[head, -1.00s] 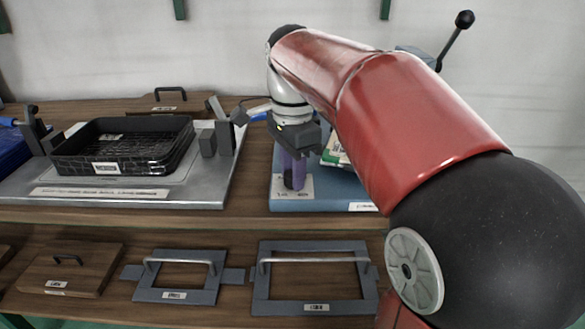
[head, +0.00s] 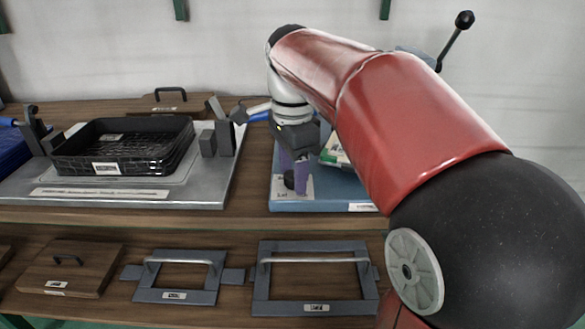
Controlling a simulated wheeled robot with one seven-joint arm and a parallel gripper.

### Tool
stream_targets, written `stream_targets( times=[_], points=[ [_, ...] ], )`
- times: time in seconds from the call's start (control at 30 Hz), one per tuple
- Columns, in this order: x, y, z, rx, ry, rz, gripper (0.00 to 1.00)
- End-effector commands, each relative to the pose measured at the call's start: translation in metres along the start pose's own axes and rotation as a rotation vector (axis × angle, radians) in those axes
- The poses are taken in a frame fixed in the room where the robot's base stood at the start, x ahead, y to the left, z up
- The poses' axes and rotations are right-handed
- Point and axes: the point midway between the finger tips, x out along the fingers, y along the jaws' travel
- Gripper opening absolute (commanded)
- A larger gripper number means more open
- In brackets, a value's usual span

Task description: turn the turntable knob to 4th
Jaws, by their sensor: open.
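My gripper (head: 294,172) points down at the front left of a blue base (head: 335,206) on the upper shelf. Its purple fingers are open, on either side of a small black knob (head: 289,181). The knob sits on a pale label plate (head: 283,194) whose markings are too small to read. Whether the fingers touch the knob cannot be told. My red arm hides most of the blue base and what stands on it.
A black tray (head: 62,160) sits on a grey metal plate (head: 208,188) with upright clamps to the left. Framed panels with handles (head: 185,296) (head: 262,298) and a wooden lid (head: 90,283) lie on the lower shelf. A black-knobbed lever (head: 456,38) rises behind my arm.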

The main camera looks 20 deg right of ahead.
Motion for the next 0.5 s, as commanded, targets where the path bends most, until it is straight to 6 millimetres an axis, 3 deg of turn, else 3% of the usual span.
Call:
stream_targets(
  times=[0.27, 0.5],
  points=[
    [-0.01, -0.001, 0.0, -0.001, 0.0, 0.0, 0.52],
    [-0.052, -0.001, 0.0, 0.0, 0.0, -0.003, 0.52]
  ],
)
